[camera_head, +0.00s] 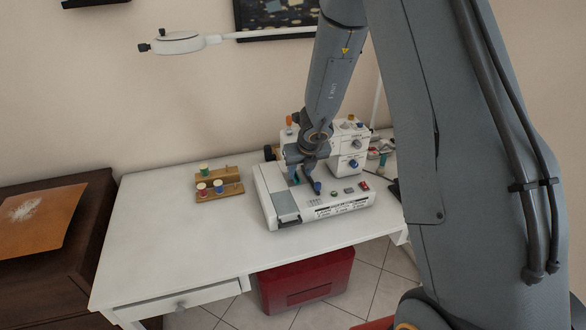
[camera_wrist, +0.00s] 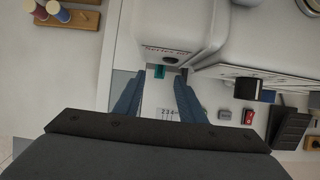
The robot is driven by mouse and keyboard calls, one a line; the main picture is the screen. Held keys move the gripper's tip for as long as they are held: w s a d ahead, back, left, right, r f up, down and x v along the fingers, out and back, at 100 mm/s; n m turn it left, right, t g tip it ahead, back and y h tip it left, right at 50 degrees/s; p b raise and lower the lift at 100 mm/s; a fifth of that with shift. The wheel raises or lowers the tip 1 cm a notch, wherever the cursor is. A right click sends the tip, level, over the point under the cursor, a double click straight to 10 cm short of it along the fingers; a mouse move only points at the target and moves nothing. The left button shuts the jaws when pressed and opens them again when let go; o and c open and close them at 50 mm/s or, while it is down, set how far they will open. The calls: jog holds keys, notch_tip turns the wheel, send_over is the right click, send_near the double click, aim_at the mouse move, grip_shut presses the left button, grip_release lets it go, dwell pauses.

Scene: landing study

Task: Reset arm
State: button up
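My gripper (camera_head: 306,188) is at the end of my arm, low over the front of a white sewing machine (camera_head: 330,208) on a white desk. In the wrist view my gripper (camera_wrist: 160,80) shows two blue fingers spread apart with a gap between them, so it is open. Nothing is held between the fingers. The machine's white body (camera_wrist: 174,30) fills the area just beyond the fingertips, with a small teal part near the gap. Whether the fingers touch the machine cannot be told.
A wooden spool rack (camera_head: 220,188) with several thread spools stands left of the machine on the white desk (camera_head: 160,230). A white lamp (camera_head: 180,43) reaches over the desk. A red box (camera_head: 305,282) sits beneath. A dark cabinet (camera_head: 60,270) stands at left. The desk's left part is clear.

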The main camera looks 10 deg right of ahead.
jog(key=s+a+r+n+g+y+b, duration=0.1)
jog(key=s+a+r+n, duration=0.1)
jog(key=s+r+n, duration=0.5)
jog(key=s+a+r+n+y+b, duration=0.1)
jog(key=s+a+n, duration=0.1)
jog(key=s+n, duration=0.65)
jog(key=s+d+n+g+h+b, duration=0.2)
jog(key=s+n, duration=0.9)
jog(key=n, duration=0.8)
jog(key=shift+s+d+n+g+b, duration=0.35)
jog(key=shift+s+d+g+b, duration=0.05)
jog(key=shift+d, duration=0.3)
